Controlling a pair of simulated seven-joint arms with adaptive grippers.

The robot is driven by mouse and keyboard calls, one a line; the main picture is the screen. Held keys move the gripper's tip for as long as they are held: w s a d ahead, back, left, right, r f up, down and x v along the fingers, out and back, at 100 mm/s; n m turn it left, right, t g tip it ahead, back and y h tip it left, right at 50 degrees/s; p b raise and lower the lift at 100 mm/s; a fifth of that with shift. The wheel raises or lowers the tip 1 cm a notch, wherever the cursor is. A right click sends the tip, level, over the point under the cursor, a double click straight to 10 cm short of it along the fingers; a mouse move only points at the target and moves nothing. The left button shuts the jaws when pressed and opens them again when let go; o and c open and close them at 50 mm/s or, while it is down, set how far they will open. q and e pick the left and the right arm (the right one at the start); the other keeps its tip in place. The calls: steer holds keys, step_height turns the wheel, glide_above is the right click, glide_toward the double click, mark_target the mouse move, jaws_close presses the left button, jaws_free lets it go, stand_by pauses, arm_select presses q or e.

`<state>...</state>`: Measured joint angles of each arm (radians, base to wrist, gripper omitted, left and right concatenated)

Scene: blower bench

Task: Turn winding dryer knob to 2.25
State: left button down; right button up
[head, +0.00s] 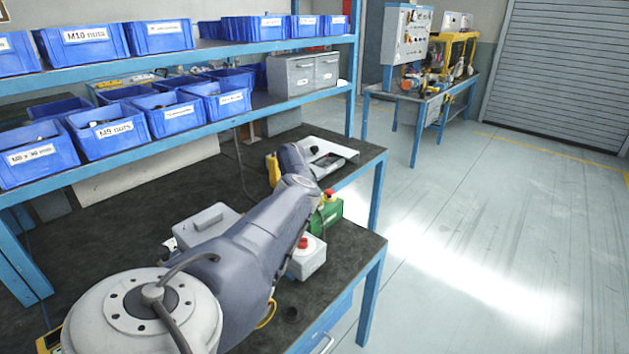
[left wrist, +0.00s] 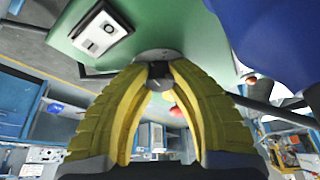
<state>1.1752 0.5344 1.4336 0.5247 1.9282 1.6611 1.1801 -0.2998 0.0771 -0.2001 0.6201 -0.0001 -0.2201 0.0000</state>
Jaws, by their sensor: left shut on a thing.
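In the left wrist view a green panel (left wrist: 190,35) with a white label plate (left wrist: 101,33) fills the top. A small dark knob (left wrist: 158,72) stands on a silver disc on this panel. My left gripper (left wrist: 158,67) has its yellow ribbed fingers shut on the knob, one finger on each side. The knob's pointer and scale cannot be read. In the head view a green box (head: 330,211) with a red button stands near the bench's right edge, partly behind my left arm. My left gripper's tips and the knob are hidden there. My right gripper is in neither view.
A light grey box (head: 307,260) with a red button stands close beside my left arm on the dark bench (head: 335,284). Another grey box (head: 207,222) lies behind the arm. A shelf with blue bins (head: 107,138) runs along the back. Open floor lies right.

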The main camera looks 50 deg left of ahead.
arm_select(q)
steer(key=shift+m, duration=0.5)
stand_by(0.3)
steer(key=c, duration=1.3)
jaws_free()
steer(key=shift+s, duration=0.1)
steer(key=shift+c, duration=0.2)
steer(key=shift+r, duration=0.1)
steer(key=v, duration=1.1)
steer(key=shift+a+r, duration=0.3)
steer(key=shift+r, duration=0.1)
